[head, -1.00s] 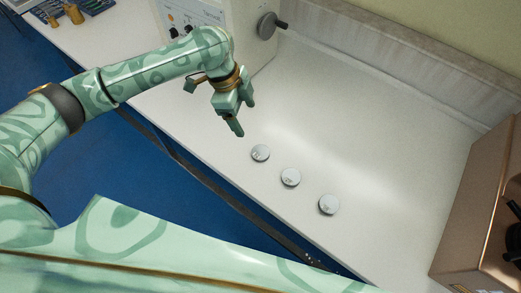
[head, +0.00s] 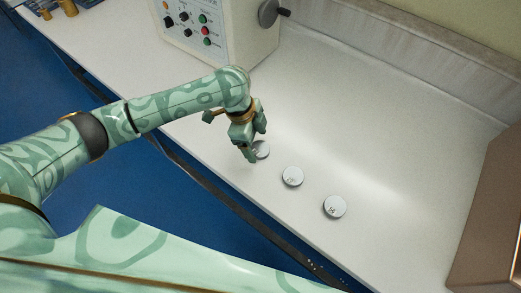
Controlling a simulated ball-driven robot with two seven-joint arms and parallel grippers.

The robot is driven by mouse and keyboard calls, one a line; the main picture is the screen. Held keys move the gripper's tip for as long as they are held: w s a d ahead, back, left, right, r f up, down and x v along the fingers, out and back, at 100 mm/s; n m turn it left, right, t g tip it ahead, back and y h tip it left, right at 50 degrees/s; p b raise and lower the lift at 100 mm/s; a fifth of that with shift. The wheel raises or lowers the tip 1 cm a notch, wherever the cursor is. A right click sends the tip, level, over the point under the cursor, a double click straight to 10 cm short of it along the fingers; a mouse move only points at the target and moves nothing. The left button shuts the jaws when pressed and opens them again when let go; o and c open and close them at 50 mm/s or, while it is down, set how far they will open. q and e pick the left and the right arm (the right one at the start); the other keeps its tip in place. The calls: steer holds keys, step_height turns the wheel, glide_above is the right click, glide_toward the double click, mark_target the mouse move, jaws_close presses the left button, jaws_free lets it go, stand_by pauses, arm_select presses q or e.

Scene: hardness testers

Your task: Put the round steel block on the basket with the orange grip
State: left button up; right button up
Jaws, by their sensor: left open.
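Three round steel blocks lie in a slanting row on the white bench: a left one (head: 263,149), a middle one (head: 292,177) and a right one (head: 335,207). Each is a flat grey disc with small dark marks on top. My left gripper (head: 253,148) is open, pointing down at the left block and partly covering it. I cannot tell whether its fingers touch the block. No basket with an orange grip shows. My right gripper is not in view.
A pale machine (head: 220,38) with coloured buttons and a hand wheel (head: 269,12) stands at the back. A brown case (head: 490,225) stands at the right edge. The bench (head: 400,140) is clear between them. Small brass pieces (head: 68,8) are at top left.

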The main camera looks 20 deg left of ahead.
arm_select(q)
steer(key=shift+x, duration=1)
steer(key=shift+r, duration=0.1)
steer(key=shift+c, duration=0.7)
steer(key=shift+w, duration=0.1)
steer(key=c, duration=1.2)
steer(key=shift+c, duration=0.2)
